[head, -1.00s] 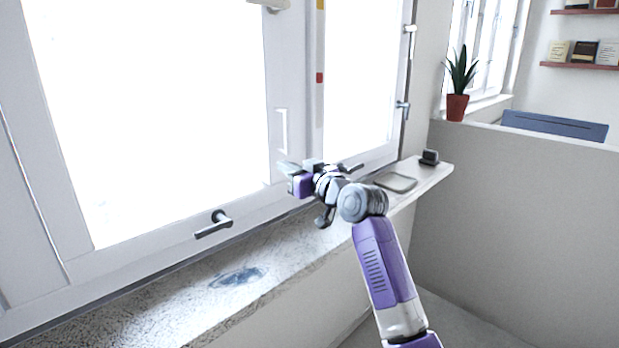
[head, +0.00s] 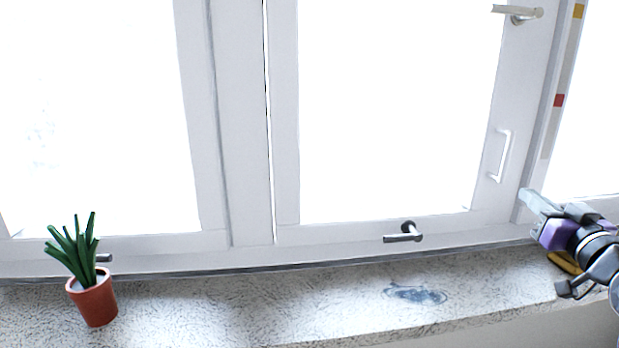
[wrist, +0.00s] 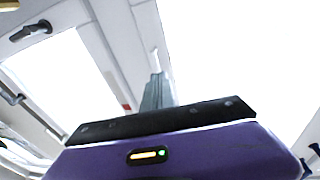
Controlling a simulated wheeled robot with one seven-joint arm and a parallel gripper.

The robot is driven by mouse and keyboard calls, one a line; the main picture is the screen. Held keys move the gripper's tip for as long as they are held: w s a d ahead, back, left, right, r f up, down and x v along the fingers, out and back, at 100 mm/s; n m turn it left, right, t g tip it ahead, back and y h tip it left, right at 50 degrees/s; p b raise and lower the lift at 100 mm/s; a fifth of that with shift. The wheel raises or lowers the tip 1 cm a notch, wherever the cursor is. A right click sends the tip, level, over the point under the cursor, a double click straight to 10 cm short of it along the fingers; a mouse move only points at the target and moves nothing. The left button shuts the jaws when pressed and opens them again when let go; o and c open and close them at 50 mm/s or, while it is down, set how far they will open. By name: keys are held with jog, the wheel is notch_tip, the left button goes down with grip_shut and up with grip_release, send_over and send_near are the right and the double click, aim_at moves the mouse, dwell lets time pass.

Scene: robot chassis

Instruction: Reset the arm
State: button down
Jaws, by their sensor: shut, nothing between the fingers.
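My arm is partly in the head view at the right edge, bent and raised over the window sill (head: 340,300). Most of its links lie outside the picture. My gripper (head: 530,197) points up and left, in front of the window frame. In the wrist view the grey fingers (wrist: 157,92) stand together beyond the purple gripper body, shut with nothing between them. I cannot tell whether the fingers touch the window frame.
A potted plant (head: 93,300) stands on the sill at the left. A dark window handle (head: 405,235) juts out above the sill. A yellow thing (head: 565,262) lies under my gripper, partly hidden. A blue-grey stain (head: 415,294) marks the sill, whose middle is otherwise clear.

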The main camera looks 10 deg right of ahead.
jog(key=s+a+f+m+h+p, duration=0.1)
jog(key=s+a+f+m+h, duration=0.1)
jog(key=s+a+f, duration=0.7)
jog(key=s+a+f+m+h, duration=0.2)
jog(key=s+a+f, duration=0.4)
jog(key=s, duration=0.5)
jog(key=s+a+f+n+g+y, duration=0.1)
jog(key=s+a+f+n+y, duration=0.1)
jog(key=s, duration=0.7)
jog(key=s+a+f+n+g+y+p, duration=0.1)
jog(key=s+a+f+n+y, duration=0.1)
jog(key=s+a+f, duration=0.3)
jog(key=s+a+f+n+g+y, duration=0.1)
jog(key=s+a, duration=0.5)
jog(key=s, duration=0.7)
notch_tip(320, 180, down, 2)
jog(key=shift+a+f+n+g+y+p, duration=0.2)
jog(key=shift+n+g+y+p, duration=0.15)
jog(key=shift+g+y, duration=0.3)
